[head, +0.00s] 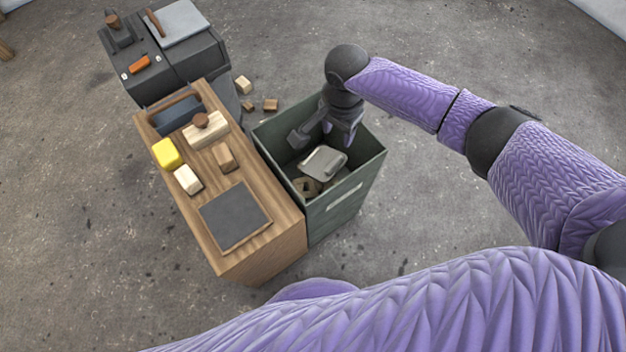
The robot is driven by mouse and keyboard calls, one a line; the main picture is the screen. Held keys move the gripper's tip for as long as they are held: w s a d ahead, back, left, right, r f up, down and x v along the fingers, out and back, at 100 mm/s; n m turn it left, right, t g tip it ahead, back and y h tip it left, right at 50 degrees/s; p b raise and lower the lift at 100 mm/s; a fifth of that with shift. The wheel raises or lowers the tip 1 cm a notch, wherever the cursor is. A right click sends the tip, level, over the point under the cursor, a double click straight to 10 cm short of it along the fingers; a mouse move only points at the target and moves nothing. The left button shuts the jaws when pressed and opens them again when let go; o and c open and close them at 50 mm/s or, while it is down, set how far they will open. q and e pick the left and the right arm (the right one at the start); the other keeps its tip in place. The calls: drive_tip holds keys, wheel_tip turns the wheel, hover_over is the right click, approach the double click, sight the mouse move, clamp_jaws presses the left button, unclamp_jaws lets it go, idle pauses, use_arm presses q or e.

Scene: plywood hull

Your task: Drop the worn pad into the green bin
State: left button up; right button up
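The green bin (371,168) stands open-topped in the middle, against the right side of the wooden bench. A pale grey pad with rounded corners, likely the worn pad (323,163), shows inside the bin, tilted; I cannot tell whether it rests on the scraps or is still falling. My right gripper (324,136) points down into the bin mouth, above the pad. Its dark fingers are spread apart with no object seen between them. My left gripper is out of view.
Brown scraps (305,187) lie in the bin. The bench (262,245) holds a dark mat (235,216), a yellow block (167,153), a knobbed wooden block (206,132) and smaller blocks. A dark cabinet (150,82) stands behind; offcuts (270,105) lie on the floor.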

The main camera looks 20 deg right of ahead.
use_arm(q)
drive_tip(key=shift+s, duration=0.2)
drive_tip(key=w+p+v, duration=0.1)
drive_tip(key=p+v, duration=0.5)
drive_tip(key=p, duration=0.1)
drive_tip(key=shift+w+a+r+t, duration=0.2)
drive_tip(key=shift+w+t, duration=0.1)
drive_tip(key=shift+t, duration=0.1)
use_arm(e)
wheel_tip(320, 180, up, 10)
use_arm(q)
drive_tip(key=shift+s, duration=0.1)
use_arm(e)
drive_tip(key=shift+s+f, duration=0.1)
